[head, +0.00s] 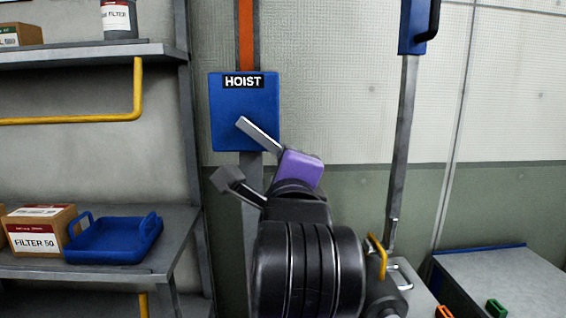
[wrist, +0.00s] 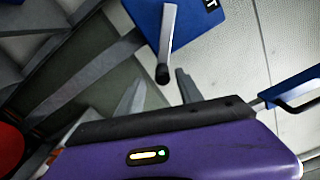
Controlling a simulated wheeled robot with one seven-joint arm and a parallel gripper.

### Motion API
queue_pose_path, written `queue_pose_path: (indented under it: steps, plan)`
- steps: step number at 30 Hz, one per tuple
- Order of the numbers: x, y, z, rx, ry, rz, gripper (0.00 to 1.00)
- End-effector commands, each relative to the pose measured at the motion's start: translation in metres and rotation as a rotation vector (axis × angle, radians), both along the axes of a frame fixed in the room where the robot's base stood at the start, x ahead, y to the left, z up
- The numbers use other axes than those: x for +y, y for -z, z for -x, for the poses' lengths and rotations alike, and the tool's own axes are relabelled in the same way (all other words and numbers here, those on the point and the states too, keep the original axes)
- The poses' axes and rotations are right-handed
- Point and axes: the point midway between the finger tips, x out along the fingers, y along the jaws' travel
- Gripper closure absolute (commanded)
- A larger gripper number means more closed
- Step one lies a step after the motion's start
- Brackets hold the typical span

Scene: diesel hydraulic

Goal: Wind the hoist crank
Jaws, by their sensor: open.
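The blue hoist box (head: 228,106), labelled HOIST, is fixed to a post on the wall. Its light grey crank arm (head: 259,134) slants down to the right, towards my gripper (head: 256,174). In the wrist view the crank arm (wrist: 168,32) ends in a dark grip (wrist: 162,73). This grip appears just beyond and between the two fingertips of my open gripper (wrist: 160,92), with no visible contact. In the head view my purple hand hides the grip and one finger. The remaining distance to the grip is hard to tell.
Shelves at left hold a blue tray (head: 118,256) and a filter box (head: 40,232); a yellow rail (head: 80,120) hangs under the upper shelf. A blue unit with a black handle (head: 427,18) tops a post at right. A grey bench (head: 500,272) stands at lower right.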

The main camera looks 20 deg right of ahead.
Motion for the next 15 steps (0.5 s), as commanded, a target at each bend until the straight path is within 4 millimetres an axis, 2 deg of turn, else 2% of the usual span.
queue_pose_path:
  steps: [6, 15]
  plan:
    - [0.01, 0.001, 0.028, 0.002, -0.002, 0.0, 0.57]
    - [0.011, 0.001, 0.036, 0.001, 0.001, 0.0, 0.57]
